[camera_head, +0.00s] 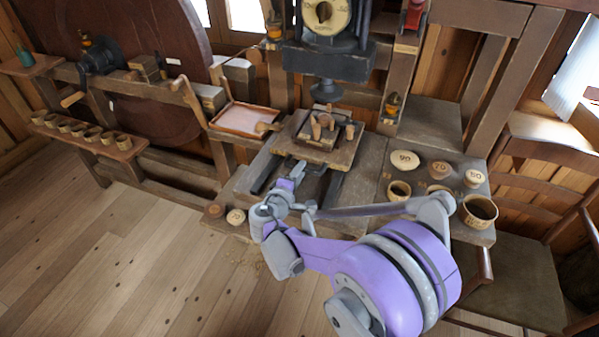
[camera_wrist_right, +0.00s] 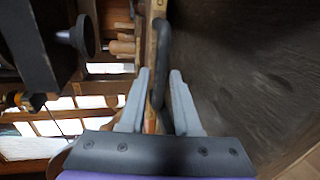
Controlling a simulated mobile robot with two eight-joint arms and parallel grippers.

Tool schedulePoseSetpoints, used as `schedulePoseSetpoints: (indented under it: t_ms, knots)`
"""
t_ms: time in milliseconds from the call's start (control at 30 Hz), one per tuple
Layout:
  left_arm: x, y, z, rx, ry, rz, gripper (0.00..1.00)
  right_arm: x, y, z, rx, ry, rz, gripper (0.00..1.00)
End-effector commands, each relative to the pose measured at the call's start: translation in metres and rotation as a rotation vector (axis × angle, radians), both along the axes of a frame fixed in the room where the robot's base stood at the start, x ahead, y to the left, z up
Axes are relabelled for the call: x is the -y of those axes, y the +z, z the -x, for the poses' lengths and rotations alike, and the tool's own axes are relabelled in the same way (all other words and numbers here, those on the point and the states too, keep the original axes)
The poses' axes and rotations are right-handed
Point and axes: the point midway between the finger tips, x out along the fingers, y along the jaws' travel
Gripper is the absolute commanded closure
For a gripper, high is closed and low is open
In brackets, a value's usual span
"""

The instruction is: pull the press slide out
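The press slide (camera_head: 345,155) is a wooden board on dark rails under the press, in the head view. It carries a small frame with several wooden spools or pegs. My right gripper (camera_head: 293,177) is at the slide's front edge, left of its middle. In the right wrist view, the two grey fingers of my right gripper (camera_wrist_right: 160,98) stand apart on either side of a dark curved handle (camera_wrist_right: 163,45). The handle passes between the fingers, and I see no clear grip on it. My left gripper is out of view.
The black press (camera_head: 325,62) with its dial stands above the slide. Round numbered lids and cups (camera_head: 480,210) stand on the bench at right. A pink-lined tray (camera_head: 245,118) is at left.

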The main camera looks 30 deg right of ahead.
Motion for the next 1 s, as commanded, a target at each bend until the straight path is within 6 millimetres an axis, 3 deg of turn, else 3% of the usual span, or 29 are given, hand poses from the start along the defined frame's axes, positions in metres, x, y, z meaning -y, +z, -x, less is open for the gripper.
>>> schedulePoseSetpoints:
  t_ms: [167,367,1000]
  knots:
    - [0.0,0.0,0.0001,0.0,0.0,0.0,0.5,0.0,-0.0001,-0.0001,0.0,0.0,0.0,0.69]
    - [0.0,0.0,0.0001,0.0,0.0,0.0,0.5,-0.0002,-0.0001,0.0001,0.0,0.0,0.0,1.0]
    - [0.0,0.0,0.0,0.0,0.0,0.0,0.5,-0.0004,0.0,0.0001,0.0,0.0,0.0,1.0]
